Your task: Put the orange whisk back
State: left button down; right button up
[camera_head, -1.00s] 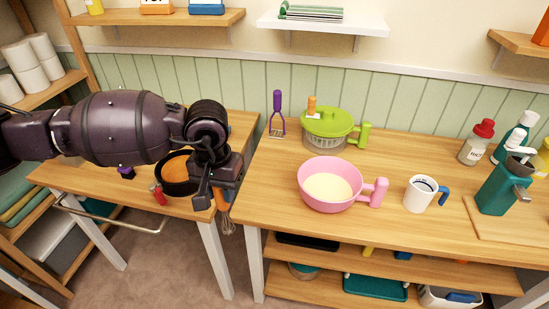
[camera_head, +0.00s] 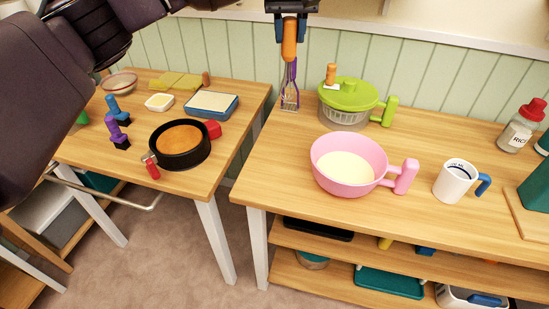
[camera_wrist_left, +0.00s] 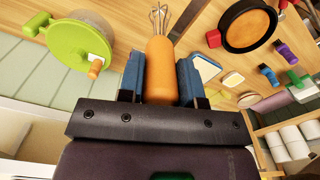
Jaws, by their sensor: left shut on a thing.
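My left gripper (camera_head: 291,8) is shut on the orange handle of the whisk (camera_head: 289,42) at the top of the head view. The whisk hangs upright, wires down, above the back left of the right-hand table. In the left wrist view the orange whisk (camera_wrist_left: 160,68) sits between the blue-padded fingers of my left gripper (camera_wrist_left: 160,82). My right gripper is out of view.
A green-lidded salad spinner (camera_head: 346,94), a pink bowl (camera_head: 340,180) and a white mug (camera_head: 454,184) stand on the right table (camera_head: 262,183). A black cake pan (camera_head: 181,162) stands on the left table. A gap separates the tables.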

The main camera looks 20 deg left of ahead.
pick_arm(q)
jog(key=w+a+n, duration=0.1)
jog(key=a+n, duration=0.1)
jog(key=a, duration=0.2)
notch_tip(320, 180, down, 20)
jog(key=b, duration=0.1)
jog(key=shift+r+b, duration=0.2)
jog(key=shift+b, duration=0.2)
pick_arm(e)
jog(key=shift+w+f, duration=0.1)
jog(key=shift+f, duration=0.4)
pick_arm(q)
jog(key=shift+s, duration=0.15)
jog(key=shift+f, duration=0.2)
jog(key=c, duration=0.9)
grip_release()
jog(key=shift+o, duration=0.6)
jog(key=shift+r, duration=0.1)
